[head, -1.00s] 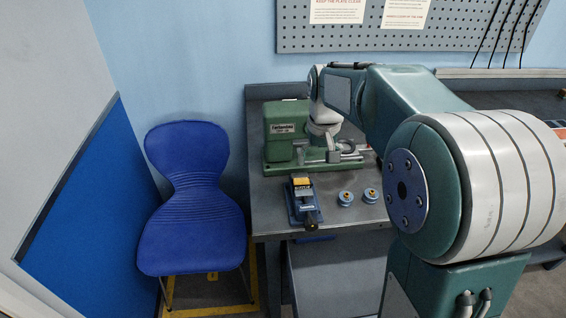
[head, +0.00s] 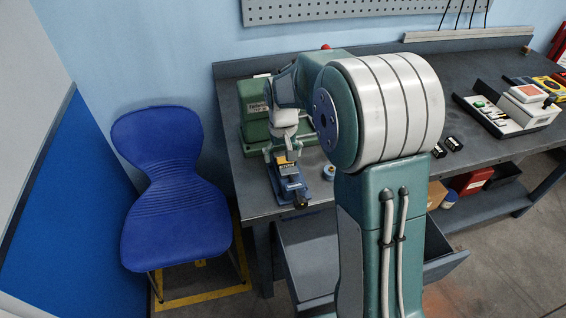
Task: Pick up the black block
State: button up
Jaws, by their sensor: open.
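Two small dark blocks with pale markings, one (head: 453,144) and another (head: 438,151), lie on the bench just right of my arm's large white-banded joint. I cannot tell which of them, if either, is the black block. My gripper (head: 282,152) hangs at the left end of the bench, in front of the green machine (head: 257,122) and close above the blue vise (head: 289,184). It is open, far left of the dark blocks. Its fingertips are small here, and I cannot tell whether they touch anything.
A blue spool (head: 329,171) stands right of the vise, partly hidden by my arm. A white-and-black device (head: 525,110) and a yellow meter (head: 550,87) sit on the right of the grey bench (head: 415,68). An open drawer (head: 310,262) juts out below. A blue chair (head: 172,190) stands left.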

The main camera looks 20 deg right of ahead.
jog(key=shift+f, duration=0.6)
jog(key=shift+d+f, duration=0.15)
jog(key=shift+f, duration=0.1)
jog(key=shift+d, duration=0.3)
jog(key=c, duration=1.2)
jog(key=shift+a, duration=0.25)
jog(key=shift+c, duration=0.3)
